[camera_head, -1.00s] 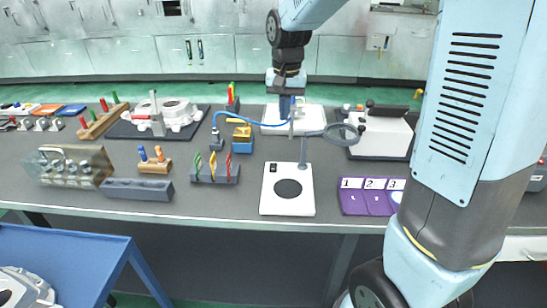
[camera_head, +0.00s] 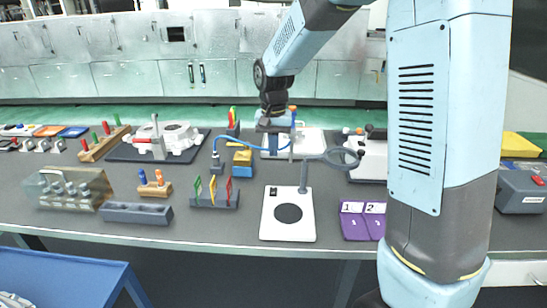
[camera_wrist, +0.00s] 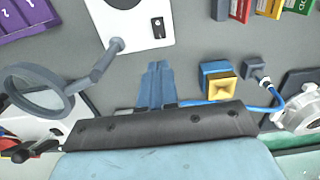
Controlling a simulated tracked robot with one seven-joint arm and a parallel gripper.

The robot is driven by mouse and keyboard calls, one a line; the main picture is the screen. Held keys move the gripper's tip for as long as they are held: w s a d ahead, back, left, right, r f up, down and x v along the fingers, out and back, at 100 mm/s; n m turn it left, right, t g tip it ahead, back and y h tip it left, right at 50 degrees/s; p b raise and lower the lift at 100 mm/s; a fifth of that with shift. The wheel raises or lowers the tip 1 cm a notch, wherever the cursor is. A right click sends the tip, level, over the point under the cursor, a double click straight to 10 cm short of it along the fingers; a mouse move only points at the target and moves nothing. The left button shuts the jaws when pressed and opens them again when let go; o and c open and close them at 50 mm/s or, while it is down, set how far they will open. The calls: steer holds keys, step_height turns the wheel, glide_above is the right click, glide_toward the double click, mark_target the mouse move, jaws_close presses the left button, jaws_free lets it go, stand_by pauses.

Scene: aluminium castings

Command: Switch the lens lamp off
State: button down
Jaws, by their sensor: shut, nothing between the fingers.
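The lens lamp has a white square base (camera_head: 300,234) with a dark round pad, a post, and a grey ring lens (camera_head: 342,158) on an arm. A small black switch (camera_head: 273,191) sits at the base's far left corner. The wrist view also shows the switch (camera_wrist: 158,27), on the white base at the top, and the ring lens (camera_wrist: 37,90) at left. I cannot tell whether the lamp is lit. My gripper (camera_wrist: 157,68) is shut and empty, its blue fingertips apart from the switch. In the head view my gripper (camera_head: 273,145) is beyond the base, partly behind the blue cable.
A blue cable (camera_head: 235,143) runs beside my gripper. A yellow-and-blue block (camera_head: 242,160) and a rack of coloured tags (camera_head: 214,197) stand left of the lamp. A purple numbered tray (camera_head: 352,222) is right of it, partly hidden by my arm. A white casting (camera_head: 180,137) lies further left.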

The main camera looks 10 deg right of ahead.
mark_target(274, 188)
step_height(274, 188, down, 12)
steer(key=shift+f, duration=0.25)
